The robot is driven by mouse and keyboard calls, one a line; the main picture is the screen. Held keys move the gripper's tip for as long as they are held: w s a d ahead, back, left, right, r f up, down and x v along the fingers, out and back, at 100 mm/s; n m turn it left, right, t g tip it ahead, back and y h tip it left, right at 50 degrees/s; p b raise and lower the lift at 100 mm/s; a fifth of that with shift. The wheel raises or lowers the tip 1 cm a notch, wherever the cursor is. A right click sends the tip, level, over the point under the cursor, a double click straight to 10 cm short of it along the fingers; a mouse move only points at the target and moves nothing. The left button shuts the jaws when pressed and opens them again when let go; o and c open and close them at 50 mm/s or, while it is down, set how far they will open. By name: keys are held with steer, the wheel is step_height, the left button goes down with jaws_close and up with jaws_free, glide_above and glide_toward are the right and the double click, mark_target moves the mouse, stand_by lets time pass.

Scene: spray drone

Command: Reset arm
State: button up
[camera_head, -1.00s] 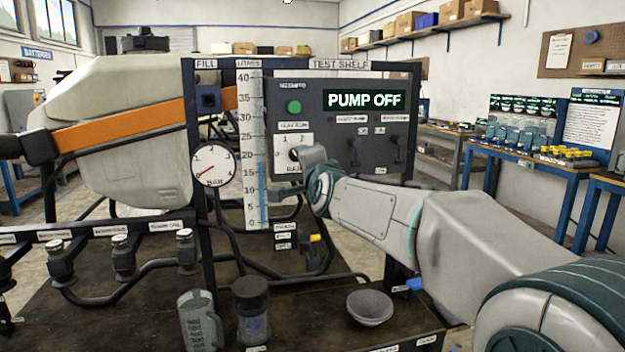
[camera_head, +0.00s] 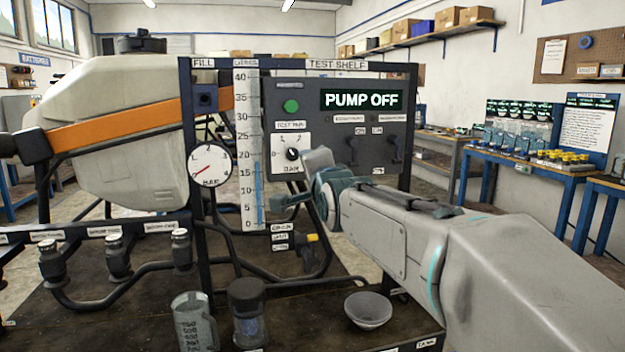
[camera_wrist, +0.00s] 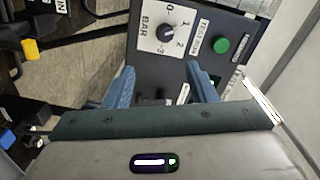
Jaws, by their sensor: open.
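My gripper (camera_head: 290,200) is in front of the lower part of the test panel (camera_head: 338,125), at the end of my arm reaching in from the right. In the wrist view my gripper (camera_wrist: 158,85) shows two blue fingers spread apart, with nothing held between them. The panel's pressure knob (camera_wrist: 165,32), a dial marked BAR, lies beyond the fingertips. The green button (camera_wrist: 222,45) is to its right. In the head view the knob (camera_head: 292,154) is just above my gripper, and the display (camera_head: 360,99) reads PUMP OFF.
A pressure gauge (camera_head: 210,165) and a litre scale (camera_head: 248,150) stand left of my gripper. A jug (camera_head: 193,322), a dark-lidded container (camera_head: 249,312) and a grey bowl (camera_head: 368,310) sit on the bench below. A large pale tank (camera_head: 120,130) is at the left.

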steer(key=s+d+f+n+g+h+p, duration=0.1)
steer(key=s+d+f+n+g+p, duration=0.2)
steer(key=s+p, duration=0.4)
steer(key=s+d+f+n+g+h+p, duration=0.2)
steer(key=s+d+g+p, duration=0.4)
steer(key=s, duration=0.7)
steer(key=s+d+f+n+g+h+p, duration=0.2)
steer(key=s+d+f+n+g+p, duration=0.3)
steer(key=s, duration=0.6)
steer(key=d+n+p, duration=0.1)
steer(key=d+p, duration=0.1)
steer(key=p, duration=0.1)
steer(key=shift+d, duration=0.35)
